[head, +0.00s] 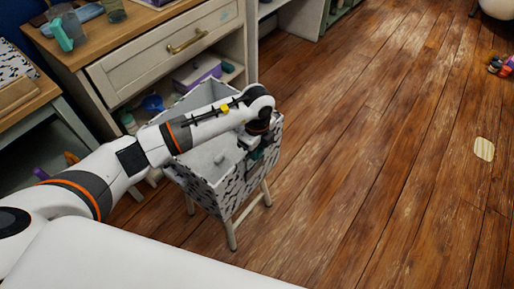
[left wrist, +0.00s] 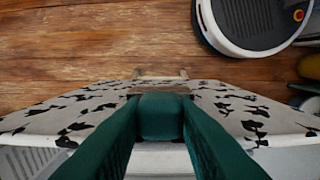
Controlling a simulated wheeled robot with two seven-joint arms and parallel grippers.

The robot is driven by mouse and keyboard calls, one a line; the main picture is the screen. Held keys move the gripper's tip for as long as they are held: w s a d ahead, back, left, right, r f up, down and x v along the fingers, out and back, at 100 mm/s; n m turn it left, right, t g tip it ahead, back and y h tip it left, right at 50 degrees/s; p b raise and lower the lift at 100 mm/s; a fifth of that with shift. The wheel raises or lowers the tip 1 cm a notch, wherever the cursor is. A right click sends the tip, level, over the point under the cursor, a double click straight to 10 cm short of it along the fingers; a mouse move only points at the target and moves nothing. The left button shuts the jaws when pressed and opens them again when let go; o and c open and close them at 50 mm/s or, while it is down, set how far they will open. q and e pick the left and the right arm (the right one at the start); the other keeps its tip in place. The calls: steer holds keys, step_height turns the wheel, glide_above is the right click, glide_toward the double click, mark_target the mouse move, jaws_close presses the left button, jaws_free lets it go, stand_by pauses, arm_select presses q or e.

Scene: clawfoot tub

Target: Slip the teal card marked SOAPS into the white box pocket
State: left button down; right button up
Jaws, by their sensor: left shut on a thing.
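The white box (head: 206,176) with black spots stands on pale legs beside the dresser, its top open. Its spotted side also spans the left wrist view (left wrist: 235,100). My left gripper (head: 257,150) is at the box's right-hand side, fingers pointing at the spotted face. In the left wrist view its dark teal fingers (left wrist: 160,122) are shut on a teal piece (left wrist: 160,112), which I take to be the teal card. The SOAPS marking does not show. The pocket is hidden behind the gripper; I cannot tell whether the card touches it. My right gripper is out of view.
A wooden-topped dresser (head: 160,50) with a drawer and open shelf stands behind the box. A lower table (head: 30,100) is at the left. A pale slatted piece (head: 484,149) lies on the floor at the right.

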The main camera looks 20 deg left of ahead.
arm_select(q)
steer(key=shift+f+b, duration=1.3)
steer(key=shift+f, duration=0.6)
steer(key=shift+s+a+f+b, duration=0.1)
steer(key=shift+a+f+b, duration=0.1)
steer(key=shift+f+b, duration=0.55)
stand_by(0.4)
steer(key=c, duration=1.1)
jaws_free()
steer(key=shift+f, duration=0.15)
steer(key=shift+o, duration=0.2)
